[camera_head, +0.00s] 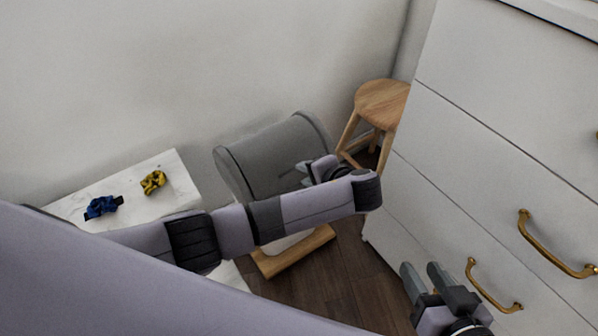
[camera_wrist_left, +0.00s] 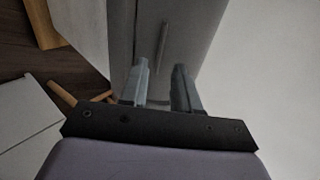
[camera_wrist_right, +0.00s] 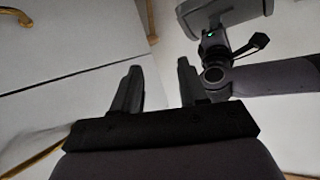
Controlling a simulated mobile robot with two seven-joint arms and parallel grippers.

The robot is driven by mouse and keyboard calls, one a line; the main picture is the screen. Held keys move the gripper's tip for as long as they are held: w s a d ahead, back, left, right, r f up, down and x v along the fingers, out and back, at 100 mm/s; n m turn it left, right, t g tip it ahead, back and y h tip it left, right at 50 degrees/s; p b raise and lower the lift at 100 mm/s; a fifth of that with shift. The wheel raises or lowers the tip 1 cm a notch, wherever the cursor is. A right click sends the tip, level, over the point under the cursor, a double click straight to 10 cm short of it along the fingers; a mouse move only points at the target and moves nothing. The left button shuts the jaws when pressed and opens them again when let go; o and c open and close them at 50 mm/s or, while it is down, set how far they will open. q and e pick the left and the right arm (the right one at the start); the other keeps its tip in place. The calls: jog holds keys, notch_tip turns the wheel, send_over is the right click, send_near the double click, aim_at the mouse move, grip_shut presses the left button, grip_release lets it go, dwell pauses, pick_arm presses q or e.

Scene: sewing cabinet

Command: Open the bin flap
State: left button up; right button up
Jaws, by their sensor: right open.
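The grey rounded bin (camera_head: 270,155) stands against the wall behind my left arm. In the left wrist view its grey surface (camera_wrist_left: 200,35) carries a thin bar handle (camera_wrist_left: 163,40). My left gripper (camera_head: 301,172) is in front of the bin, its wrist covering part of the bin's right side. Its fingers (camera_wrist_left: 160,80) are parted with nothing between them, and the handle shows just beyond the tips, roughly in line with the gap; contact cannot be told. My right gripper (camera_head: 421,270) is open and empty, away from the bin beside the white cabinet.
A white cabinet (camera_head: 470,150) with brass handles (camera_head: 495,290) fills the right. A wooden stool (camera_head: 382,100) stands behind the bin's right side. A white marble top (camera_head: 125,195) at left holds a blue scrunchie (camera_head: 102,207) and a yellow scrunchie (camera_head: 153,182).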

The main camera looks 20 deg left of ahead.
pick_arm(q)
jog(key=b+x, duration=0.1)
jog(key=x, duration=0.3)
grip_shut()
dwell(1.4)
